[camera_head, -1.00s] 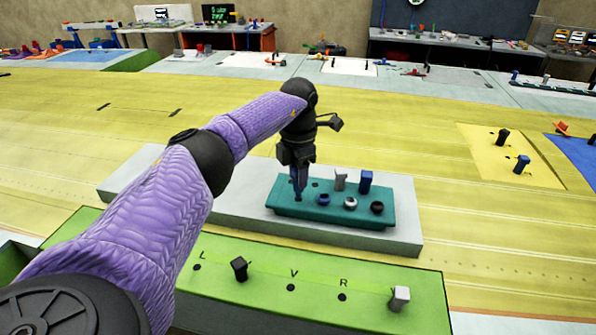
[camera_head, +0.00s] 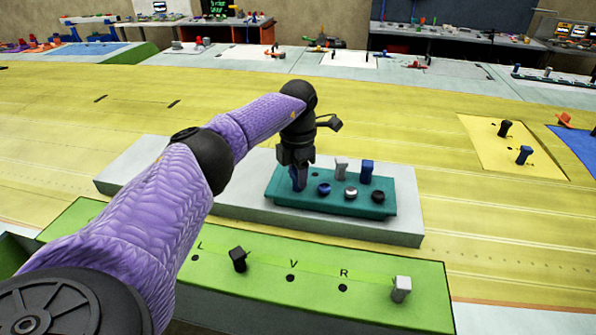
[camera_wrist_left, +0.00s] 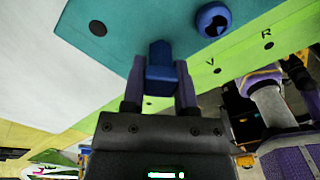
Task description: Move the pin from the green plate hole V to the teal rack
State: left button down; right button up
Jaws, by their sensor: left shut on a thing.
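My left gripper (camera_head: 298,186) is over the left end of the teal rack (camera_head: 330,212), shut on a blue pin. In the left wrist view the blue pin (camera_wrist_left: 160,64) sits between the two fingers, against the teal surface (camera_wrist_left: 125,65). Whether its lower end is in a hole is hidden. On the green plate (camera_head: 320,305), hole V (camera_head: 291,278) is empty. The rack also carries a round-headed blue pin (camera_head: 323,188), grey one (camera_head: 350,193) and black one (camera_head: 377,196) in front, with a grey pin (camera_head: 341,168) and a blue block-headed pin (camera_head: 366,172) behind. My right gripper is not in view.
The green plate holds a black pin (camera_head: 238,258) near hole L and a grey pin (camera_head: 400,288) right of hole R (camera_head: 343,288). The rack stands on a pale grey slab (camera_head: 240,203). A yellow plate (camera_head: 490,150) with two pins lies at the right.

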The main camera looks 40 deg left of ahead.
pick_arm(q)
jog(key=shift+c, duration=1.5)
grip_release()
notch_tip(320, 180, up, 10)
jog(key=shift+r+p, duration=0.15)
jog(key=shift+p, duration=0.15)
notch_tip(320, 180, up, 7)
jog(key=p, duration=0.8)
jog(key=shift+f+p, duration=0.2)
jog(key=shift+p, duration=0.2)
